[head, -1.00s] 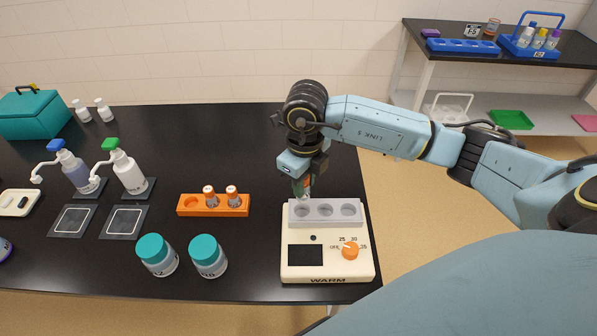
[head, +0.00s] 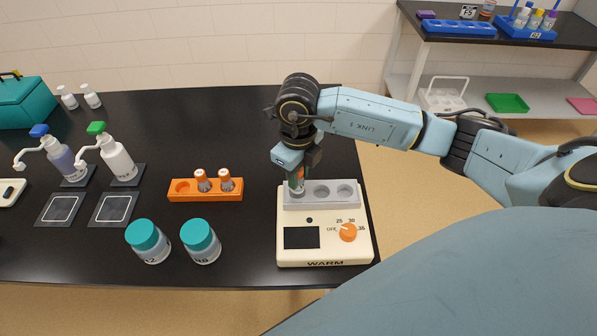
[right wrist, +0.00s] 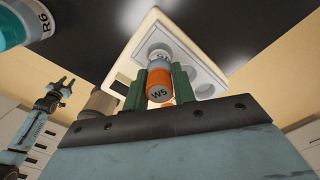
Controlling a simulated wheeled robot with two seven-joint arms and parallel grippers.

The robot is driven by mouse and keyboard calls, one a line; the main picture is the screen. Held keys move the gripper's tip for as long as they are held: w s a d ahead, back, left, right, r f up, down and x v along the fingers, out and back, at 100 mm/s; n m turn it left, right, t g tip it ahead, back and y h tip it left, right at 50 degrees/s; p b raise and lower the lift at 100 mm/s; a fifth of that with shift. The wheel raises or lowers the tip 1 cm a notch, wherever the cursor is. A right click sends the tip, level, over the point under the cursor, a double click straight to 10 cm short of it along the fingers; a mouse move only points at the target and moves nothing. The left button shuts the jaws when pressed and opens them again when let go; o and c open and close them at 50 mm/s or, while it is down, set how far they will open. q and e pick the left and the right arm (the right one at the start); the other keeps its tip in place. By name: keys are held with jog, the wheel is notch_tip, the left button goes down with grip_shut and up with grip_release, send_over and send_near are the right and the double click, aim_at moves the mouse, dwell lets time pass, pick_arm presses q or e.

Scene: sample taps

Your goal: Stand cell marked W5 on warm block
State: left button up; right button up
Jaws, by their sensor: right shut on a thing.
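The cell marked W5 (right wrist: 160,86) has an orange cap and is held between the green fingers of my right gripper (right wrist: 158,88). In the head view my right gripper (head: 297,178) is at the left well of the warm block. The cell is upright there, its lower end at that well; I cannot tell whether it is fully seated. The warm block (head: 325,246) is cream, marked WARM, with a grey three-well top (head: 322,204); the middle and right wells are empty. My left gripper (right wrist: 56,92) shows in the right wrist view, fingers apart and empty.
An orange rack (head: 205,195) with two orange-capped cells stands left of the block. Two teal-lidded jars (head: 148,241) (head: 201,242) stand in front of it. Pump bottles (head: 117,158) and dark pads are farther left. The table's right edge is close to the block.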

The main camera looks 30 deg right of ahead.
jog(key=shift+f+b, duration=0.65)
jog(key=shift+f, duration=0.05)
jog(key=shift+f, duration=0.1)
jog(key=shift+f+b, duration=0.7)
jog(key=o, duration=1.5)
jog(key=shift+r, duration=0.2)
